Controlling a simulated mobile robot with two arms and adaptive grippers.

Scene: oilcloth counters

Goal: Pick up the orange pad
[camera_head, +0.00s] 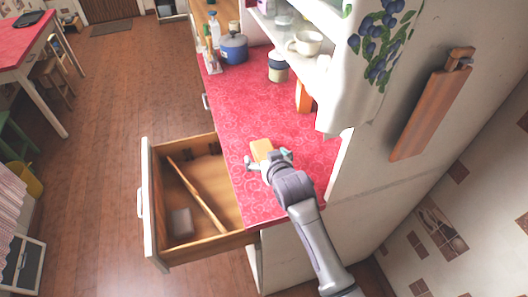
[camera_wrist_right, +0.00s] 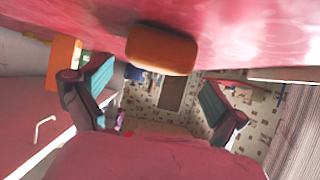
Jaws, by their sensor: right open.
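The orange pad (camera_head: 261,149) is a small rounded block on the red counter. In the head view it lies just beyond the tips of my right gripper (camera_head: 269,160). In the right wrist view the pad (camera_wrist_right: 161,50) shows large at the upper middle, on the red surface. My right gripper (camera_wrist_right: 158,92) is open, with its teal-lined fingers spread wide and nothing between them. The pad appears ahead of the gap, and I cannot tell whether a finger touches it. My left gripper is in neither view.
An open drawer (camera_head: 156,205) holding a wooden stick (camera_head: 196,193) juts out left of the counter (camera_head: 236,107). A blue pot (camera_head: 233,48), a jar (camera_head: 278,68) and an orange upright object (camera_head: 304,96) stand farther back. A shelf and a hanging cloth (camera_head: 355,78) border the right.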

